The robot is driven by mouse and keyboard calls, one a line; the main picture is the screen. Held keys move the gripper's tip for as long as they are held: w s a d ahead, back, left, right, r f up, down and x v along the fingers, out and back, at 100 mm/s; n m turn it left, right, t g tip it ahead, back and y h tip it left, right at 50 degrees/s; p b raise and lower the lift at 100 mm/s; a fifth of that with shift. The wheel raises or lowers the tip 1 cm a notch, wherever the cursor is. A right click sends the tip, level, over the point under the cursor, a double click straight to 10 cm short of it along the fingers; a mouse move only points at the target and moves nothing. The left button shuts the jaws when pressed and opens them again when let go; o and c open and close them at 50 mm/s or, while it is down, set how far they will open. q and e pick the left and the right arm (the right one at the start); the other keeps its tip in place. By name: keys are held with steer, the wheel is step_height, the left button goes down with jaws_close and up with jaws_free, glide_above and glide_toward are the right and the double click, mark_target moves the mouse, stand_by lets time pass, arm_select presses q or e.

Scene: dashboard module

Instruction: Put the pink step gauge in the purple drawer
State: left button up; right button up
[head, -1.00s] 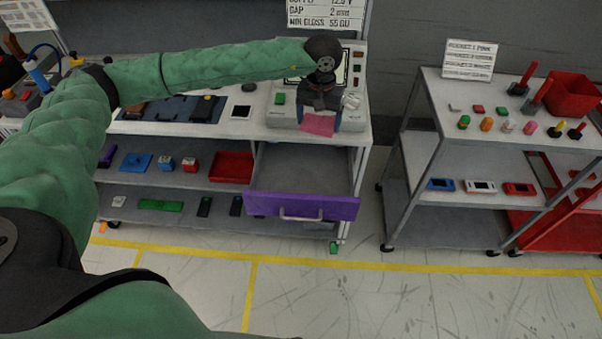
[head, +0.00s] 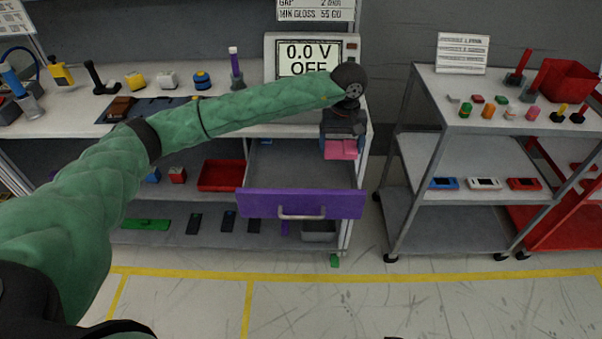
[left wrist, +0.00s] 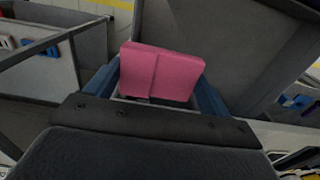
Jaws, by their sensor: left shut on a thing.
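The pink step gauge (head: 341,149) is held in my left gripper (head: 342,136), above the right rear part of the open purple drawer (head: 270,203). In the left wrist view the pink step gauge (left wrist: 162,72) sits between the two blue fingers of my left gripper (left wrist: 160,88), with a step line down its face. The drawer is pulled out, with a purple front, a pale handle (head: 301,216) and a grey inside. The part of the drawer that shows looks mostly empty. My right gripper is not in view.
The workbench top (head: 270,131) is above and behind the drawer, with a display unit reading 0.0 V OFF (head: 305,57). A red tray (head: 222,176) is left of the drawer. A grey cart (head: 440,115) stands to the right, with a floor gap between.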

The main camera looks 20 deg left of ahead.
arm_select(q)
steer(key=p, duration=0.3)
glide_above(301, 183)
steer(key=f, duration=0.5)
steer(key=shift+w+d+f, duration=0.2)
steer(key=shift+d+f, duration=0.2)
steer(key=shift+s+a+f+p, duration=0.15)
steer(key=shift+a+f+p, duration=0.15)
steer(key=shift+a+f, duration=0.1)
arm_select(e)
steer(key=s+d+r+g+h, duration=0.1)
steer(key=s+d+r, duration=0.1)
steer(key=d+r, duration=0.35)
arm_select(q)
step_height(301, 183, down, 4)
steer(key=shift+r+p, duration=0.1)
steer(key=shift+p, duration=0.7)
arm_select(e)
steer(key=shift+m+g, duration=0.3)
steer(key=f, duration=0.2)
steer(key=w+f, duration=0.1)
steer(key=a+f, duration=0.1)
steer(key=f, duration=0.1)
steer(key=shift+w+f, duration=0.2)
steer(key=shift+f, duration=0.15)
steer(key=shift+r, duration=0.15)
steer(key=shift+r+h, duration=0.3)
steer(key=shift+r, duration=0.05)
arm_select(q)
steer(key=shift+f, duration=0.2)
